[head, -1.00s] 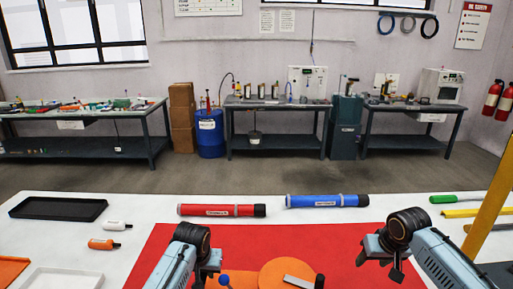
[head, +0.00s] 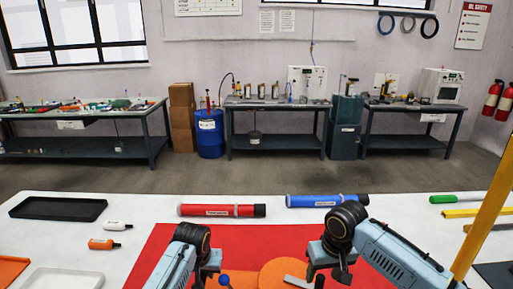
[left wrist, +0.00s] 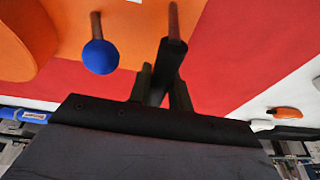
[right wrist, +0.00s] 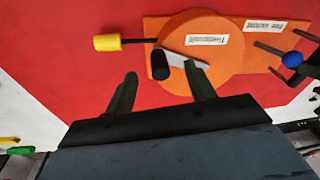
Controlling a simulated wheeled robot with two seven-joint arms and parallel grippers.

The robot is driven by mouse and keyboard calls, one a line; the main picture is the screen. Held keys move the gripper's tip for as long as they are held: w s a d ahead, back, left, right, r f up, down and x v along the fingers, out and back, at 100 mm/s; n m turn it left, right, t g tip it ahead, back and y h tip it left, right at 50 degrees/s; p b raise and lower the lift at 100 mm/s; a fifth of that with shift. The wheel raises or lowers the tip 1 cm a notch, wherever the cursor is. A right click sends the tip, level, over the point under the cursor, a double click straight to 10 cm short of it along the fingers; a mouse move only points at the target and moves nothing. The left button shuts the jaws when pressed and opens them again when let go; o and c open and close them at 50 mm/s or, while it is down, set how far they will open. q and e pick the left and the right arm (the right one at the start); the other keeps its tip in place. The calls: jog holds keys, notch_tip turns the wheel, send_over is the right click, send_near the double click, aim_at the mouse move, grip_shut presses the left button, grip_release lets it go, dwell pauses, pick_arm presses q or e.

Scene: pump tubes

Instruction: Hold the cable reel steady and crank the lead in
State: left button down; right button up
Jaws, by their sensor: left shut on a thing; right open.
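The cable reel has a round orange drum (right wrist: 215,82) on an orange base plate (right wrist: 262,32); the drum also shows in the head view (head: 278,268). A grey crank arm (right wrist: 187,59) lies across the drum and ends in a black knob (right wrist: 162,65). A short black lead with a yellow end (right wrist: 107,43) leaves the reel. A blue ball on a post (left wrist: 100,57) stands beside my left gripper. My left gripper (left wrist: 165,70) is shut on a dark upright handle (left wrist: 173,50) at the base plate.
The reel lies on a red mat (head: 152,262). A red tube (head: 220,210) and a blue tube (head: 325,201) lie behind it. A black tray (head: 58,209), a white tray (head: 65,280) and small bottles (head: 104,244) are at left. A yellow post (head: 484,215) stands at right.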

jog(key=shift+w+a+f, duration=0.1)
jog(key=shift+w+f, duration=0.05)
jog(key=shift+f, duration=1)
jog(key=shift+w+a+f, duration=0.1)
jog(key=shift+w+f, duration=0.05)
jog(key=shift+f, duration=0.95)
jog(key=shift+s+f, duration=0.1)
jog(key=c, duration=1.1)
